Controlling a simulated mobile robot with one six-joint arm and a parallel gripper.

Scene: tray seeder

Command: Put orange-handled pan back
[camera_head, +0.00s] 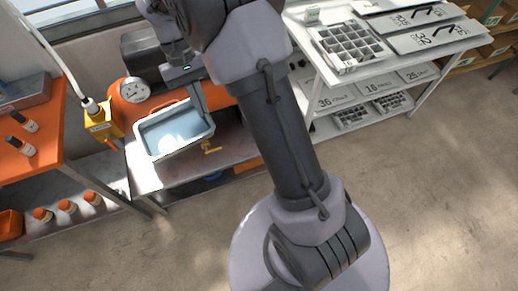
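A shallow rectangular pan (143,147) with a pale rim and blue-grey inside rests at the metal work surface left of my arm. An orange bar shows along its back edge and looks like its handle. My gripper (200,100) points down at the pan's back right side, with a grey finger reaching to or just over the rim. I cannot tell whether it touches the pan. Only one finger shows clearly, so its opening is unclear. My arm hides what lies right of the pan.
An orange tank with a round gauge (135,90) stands behind the pan, beside a yellow box (103,124). An orange table (30,145) holds small bottles at left. A white shelf with a cell tray (347,46) and labelled plates stands at right. The foreground floor is clear.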

